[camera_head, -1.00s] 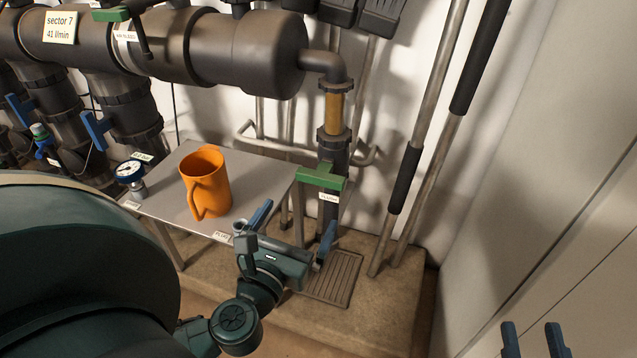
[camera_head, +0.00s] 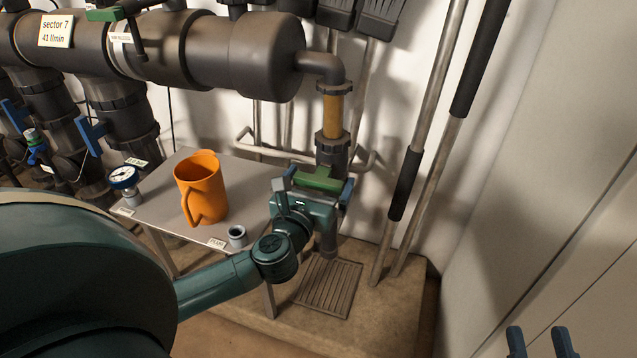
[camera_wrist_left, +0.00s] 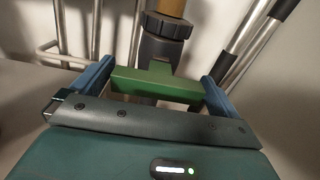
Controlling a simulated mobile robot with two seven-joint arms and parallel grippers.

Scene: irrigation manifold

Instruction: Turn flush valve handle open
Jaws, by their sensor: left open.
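The green flush valve handle (camera_head: 320,180) sits crosswise on the dark vertical pipe (camera_head: 332,152) below the amber section. My left gripper (camera_head: 318,184) is at the handle with its blue fingers apart, one near each end of the bar. In the left wrist view the green handle (camera_wrist_left: 157,86) lies between the two open fingers (camera_wrist_left: 155,84); I cannot tell whether either finger touches it. The gripper's body hides the handle's tag and part of the pipe below. My right gripper (camera_head: 540,344) shows only its two separated fingertips at the bottom right, with nothing between them.
A metal table (camera_head: 160,206) at left holds an orange jug (camera_head: 201,188), a gauge (camera_head: 124,178) and a grey plug fitting (camera_head: 237,236). A floor drain grate (camera_head: 328,286) lies below the pipe. Long-handled tools (camera_head: 405,180) lean on the wall at right.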

